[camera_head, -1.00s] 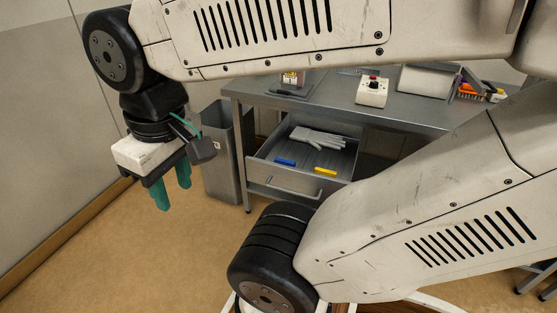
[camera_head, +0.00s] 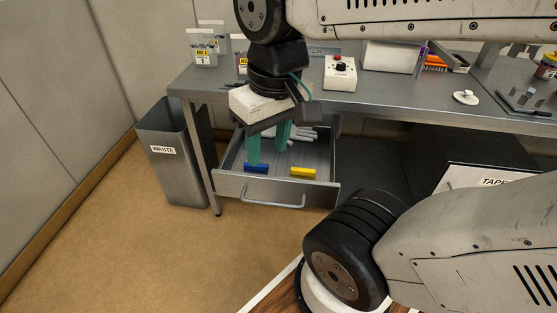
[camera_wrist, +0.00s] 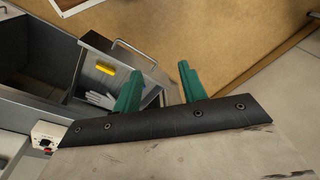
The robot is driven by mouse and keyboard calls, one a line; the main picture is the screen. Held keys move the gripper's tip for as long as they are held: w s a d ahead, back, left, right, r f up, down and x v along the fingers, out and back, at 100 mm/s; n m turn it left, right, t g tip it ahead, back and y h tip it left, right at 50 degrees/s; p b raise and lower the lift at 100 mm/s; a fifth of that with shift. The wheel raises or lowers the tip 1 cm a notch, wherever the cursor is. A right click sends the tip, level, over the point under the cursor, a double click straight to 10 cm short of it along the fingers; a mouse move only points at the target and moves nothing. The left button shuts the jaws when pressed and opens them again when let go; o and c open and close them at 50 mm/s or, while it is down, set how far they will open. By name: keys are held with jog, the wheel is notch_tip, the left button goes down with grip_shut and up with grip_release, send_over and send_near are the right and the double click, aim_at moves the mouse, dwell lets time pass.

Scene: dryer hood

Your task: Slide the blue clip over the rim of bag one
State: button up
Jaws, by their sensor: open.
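The blue clip (camera_head: 257,169) lies near the front of the open drawer (camera_head: 275,190), left of a yellow clip (camera_head: 303,173). My gripper (camera_head: 268,152) is open and empty, pointing down. In the head view its left green finger overlaps the drawer just above the blue clip; I cannot tell the height gap. Clear labelled bags (camera_head: 203,48) stand at the bench's back left; I cannot read which is bag one.
White gloves (camera_head: 302,134) lie deeper in the drawer. A grey waste bin (camera_head: 172,165) stands left of the bench (camera_head: 200,82). A box with a red button (camera_head: 340,72) stands on the bench above the drawer. The floor in front is clear.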

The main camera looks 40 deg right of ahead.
jog(key=w+f+m+y, duration=0.45)
jog(key=w+m, duration=0.25)
jog(key=w, duration=0.3)
jog(key=m+t, duration=0.6)
jog(key=m, duration=1.4)
send_near(261, 165)
jog(key=shift+w+a+f+y, duration=0.2)
jog(key=shift+w, duration=0.3)
jog(key=shift+w+a+f+y, duration=0.15)
jog(key=shift+w+a, duration=0.1)
jog(key=shift+w, duration=0.3)
jog(key=shift+m, duration=0.4)
jog(key=x, duration=0.7)
jog(key=shift+s+f, duration=0.2)
jog(key=shift+w+a+f, duration=0.2)
jog(key=shift+w+f, duration=0.05)
grip_shut()
